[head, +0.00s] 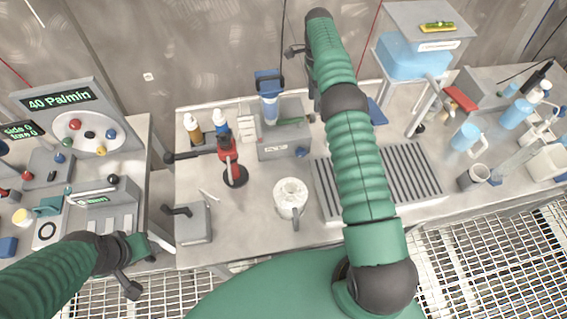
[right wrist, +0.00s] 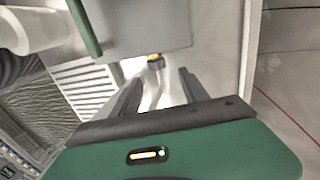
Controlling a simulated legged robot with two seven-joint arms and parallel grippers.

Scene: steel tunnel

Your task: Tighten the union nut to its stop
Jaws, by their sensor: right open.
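A small brass-coloured nut (right wrist: 155,58) shows in the right wrist view at the lower edge of a grey box (right wrist: 150,25), with a pale pipe running down from it. My right gripper (right wrist: 155,92) is open, and the nut lies beyond the gap between its dark fingers, apart from them. In the head view the grey box (head: 284,147) stands at the back of the middle bench; I cannot make out the nut there. My right gripper (head: 301,70) is above and behind the box, partly behind my arm. My left gripper (head: 141,270) hangs at the left bench's front corner, its jaws unclear.
A ribbed drain grate (head: 408,172) lies right of the box. A blue tank (head: 408,58) stands behind it. The bench front has free room.

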